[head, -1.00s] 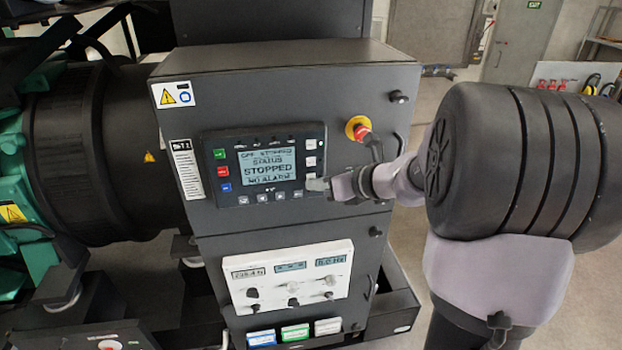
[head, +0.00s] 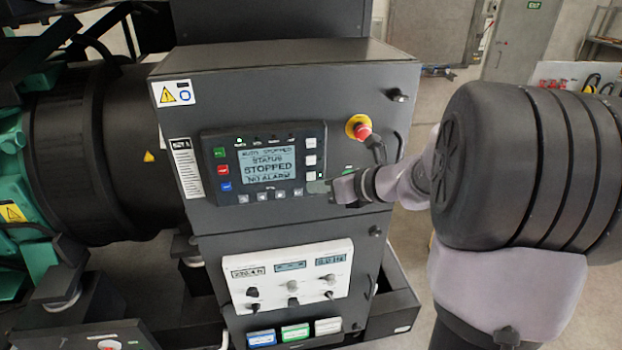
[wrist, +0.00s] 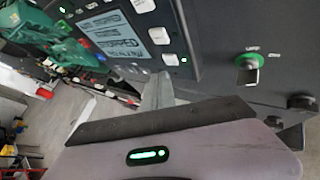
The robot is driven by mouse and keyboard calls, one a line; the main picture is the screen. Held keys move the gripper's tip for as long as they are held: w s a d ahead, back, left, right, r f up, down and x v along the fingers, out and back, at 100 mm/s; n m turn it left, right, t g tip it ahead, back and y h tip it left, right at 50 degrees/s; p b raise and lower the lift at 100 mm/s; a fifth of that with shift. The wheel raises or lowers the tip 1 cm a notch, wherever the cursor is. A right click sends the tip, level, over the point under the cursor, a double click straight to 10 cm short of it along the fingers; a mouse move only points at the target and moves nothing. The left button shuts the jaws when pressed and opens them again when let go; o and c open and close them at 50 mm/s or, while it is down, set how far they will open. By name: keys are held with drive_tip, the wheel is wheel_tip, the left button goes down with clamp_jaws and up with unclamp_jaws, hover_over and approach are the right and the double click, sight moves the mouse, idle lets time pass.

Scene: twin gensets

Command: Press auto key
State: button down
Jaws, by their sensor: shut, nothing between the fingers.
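The dark control panel (head: 265,166) on the genset cabinet has a lit screen (head: 267,165) reading "AUTO STOPPED, STATUS, STOPPED, NO ALARM". The narrow tip also shows in the wrist view (wrist: 163,86); contact looks absent.
A red emergency stop (head: 361,129) on a yellow base sits right of the panel. A green-ringed switch (wrist: 248,66) is near my gripper in the wrist view. A white instrument plate (head: 290,278) is below.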

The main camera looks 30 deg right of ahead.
drive_tip(key=s, duration=0.2)
drive_tip(key=s+a, duration=0.1)
drive_tip(key=s, duration=0.2)
drive_tip(key=shift+s+a+b, duration=0.3)
drive_tip(key=shift+b, duration=0.1)
idle(0.4)
drive_tip(key=s+a+f+n+g+b, duration=0.3)
drive_tip(key=s+a+f+n+b, duration=0.2)
drive_tip(key=a+f+n+b, duration=0.5)
drive_tip(key=s+a+f+n+g+b, duration=0.2)
drive_tip(key=s+a+f+n+b, duration=0.45)
drive_tip(key=f+b, duration=0.6)
drive_tip(key=s+f+n+h+b, duration=0.1)
drive_tip(key=s+f+n+b, duration=0.3)
drive_tip(key=f+n+b, duration=0.2)
drive_tip(key=s+a+f+n+h+b, duration=0.1)
drive_tip(key=s+f+n+b, duration=0.3)
drive_tip(key=f+n+b, duration=0.3)
drive_tip(key=shift+s+a+f+g+h+b, duration=0.15)
drive_tip(key=shift+s+f+g+h+b, duration=0.15)
drive_tip(key=shift+f+b, duration=0.75)
